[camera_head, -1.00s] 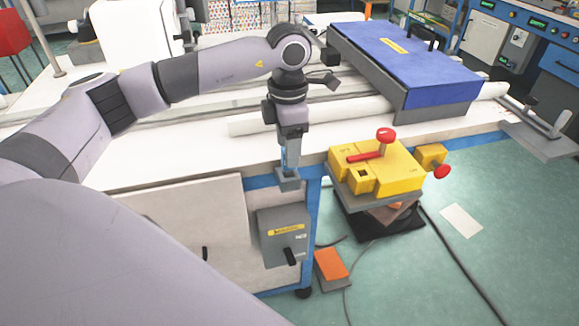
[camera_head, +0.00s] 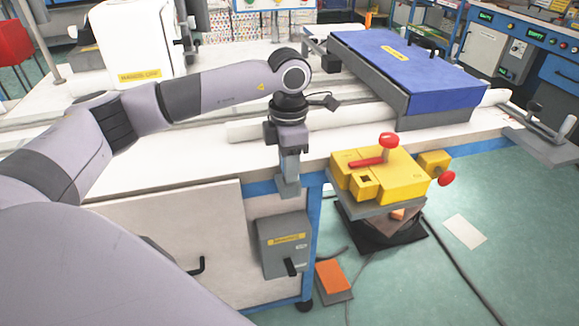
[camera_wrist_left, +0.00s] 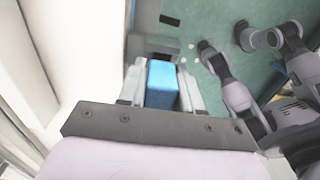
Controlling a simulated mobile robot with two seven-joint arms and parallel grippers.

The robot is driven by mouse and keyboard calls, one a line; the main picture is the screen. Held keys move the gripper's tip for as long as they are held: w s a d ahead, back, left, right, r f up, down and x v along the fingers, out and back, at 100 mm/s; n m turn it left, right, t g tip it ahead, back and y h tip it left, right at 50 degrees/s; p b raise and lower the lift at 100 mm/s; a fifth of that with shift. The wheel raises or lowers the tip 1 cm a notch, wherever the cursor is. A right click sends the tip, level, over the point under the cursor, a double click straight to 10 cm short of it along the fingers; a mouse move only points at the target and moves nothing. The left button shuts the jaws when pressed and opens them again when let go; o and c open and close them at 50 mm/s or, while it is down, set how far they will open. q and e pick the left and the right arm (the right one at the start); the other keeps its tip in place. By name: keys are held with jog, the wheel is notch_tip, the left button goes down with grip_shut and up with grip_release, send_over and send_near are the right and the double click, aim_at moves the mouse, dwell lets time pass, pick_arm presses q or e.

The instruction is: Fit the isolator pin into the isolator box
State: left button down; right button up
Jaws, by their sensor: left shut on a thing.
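My left gripper (camera_head: 289,188) points down just left of the yellow box, in front of the table edge. In the left wrist view, its two grey fingers are shut on a blue block (camera_wrist_left: 161,84), which I take for the isolator pin. The head view barely shows this block between the fingers. The yellow box (camera_head: 398,180) has a dark square opening in its top and red knobs, and looks like the isolator box. The gripper is apart from it. My right gripper cannot be made out in either view.
A grey box with a yellow label and black lever (camera_head: 284,245) is on the table's front, below the gripper. A blue-topped case (camera_head: 405,72) stands on the table behind. An orange pedal (camera_head: 333,276) lies on the floor. Floor at the right is mostly clear.

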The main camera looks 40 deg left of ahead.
pick_arm(q)
jog(key=shift+r, duration=0.2)
pick_arm(e)
jog(key=shift+r, duration=0.1)
pick_arm(q)
jog(key=shift+r+p, duration=1.45)
jog(key=shift+r, duration=0.5)
pick_arm(e)
jog(key=shift+d+r, duration=0.1)
jog(key=shift+r, duration=1.25)
pick_arm(q)
jog(key=shift+r+p, duration=1.45)
jog(key=shift+r, duration=0.6)
pick_arm(e)
notch_tip(320, 180, up, 3)
jog(key=shift+f, duration=0.1)
pick_arm(q)
jog(key=shift+d, duration=0.1)
